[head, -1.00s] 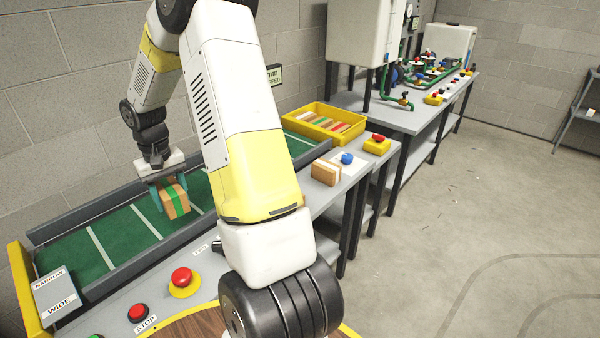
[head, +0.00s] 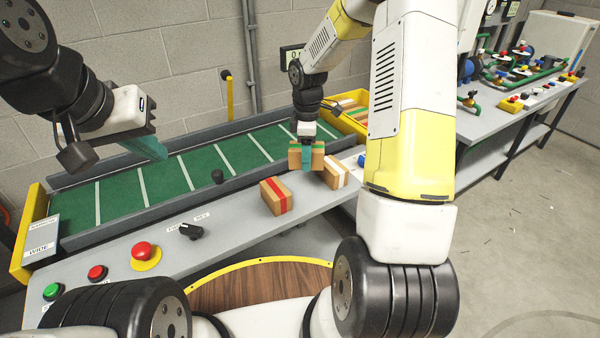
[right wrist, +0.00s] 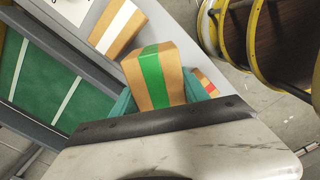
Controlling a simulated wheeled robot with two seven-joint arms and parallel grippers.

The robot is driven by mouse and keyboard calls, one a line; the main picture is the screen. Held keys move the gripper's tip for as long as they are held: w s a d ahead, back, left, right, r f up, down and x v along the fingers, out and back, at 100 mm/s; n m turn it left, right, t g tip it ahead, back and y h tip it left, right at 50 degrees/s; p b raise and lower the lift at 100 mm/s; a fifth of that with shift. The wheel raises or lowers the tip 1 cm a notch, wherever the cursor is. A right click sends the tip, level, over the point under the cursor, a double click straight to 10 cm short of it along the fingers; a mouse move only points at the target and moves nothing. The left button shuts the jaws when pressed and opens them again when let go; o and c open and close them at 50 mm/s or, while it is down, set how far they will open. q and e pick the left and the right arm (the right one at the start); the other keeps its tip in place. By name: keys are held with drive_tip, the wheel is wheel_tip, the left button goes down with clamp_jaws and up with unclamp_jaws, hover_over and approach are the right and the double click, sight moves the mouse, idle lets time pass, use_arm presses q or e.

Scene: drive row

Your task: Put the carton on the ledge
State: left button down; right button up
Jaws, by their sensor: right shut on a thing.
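My right gripper (head: 306,165) is shut on a carton with a green stripe (right wrist: 153,75); in the head view the carton (head: 294,157) shows on both sides of the teal fingers. It is over or at the far part of the grey ledge (head: 235,215), close to a white-striped carton (head: 335,171). I cannot tell whether it touches the ledge. A red-striped carton (head: 275,196) lies on the ledge, nearer. My left gripper (head: 150,147) hangs over the green conveyor at the left, apart from any carton; its finger gap is not clear.
The green conveyor (head: 120,190) with dark side rails runs behind the ledge. Red and green buttons and a black knob (head: 190,230) sit on the near panel. A yellow bin (head: 347,122) of cartons stands at the far end.

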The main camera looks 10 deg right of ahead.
sight(306, 190)
drive_tip(key=n, duration=0.6)
drive_tip(key=shift+w+d+f, duration=0.15)
drive_tip(key=shift+f, duration=0.15)
drive_tip(key=shift+f+n, duration=0.25)
drive_tip(key=shift+n, duration=0.05)
wheel_tip(306, 190, down, 10)
drive_tip(key=shift+r, duration=0.25)
drive_tip(key=o, duration=1.6)
drive_tip(key=shift+f, duration=0.15)
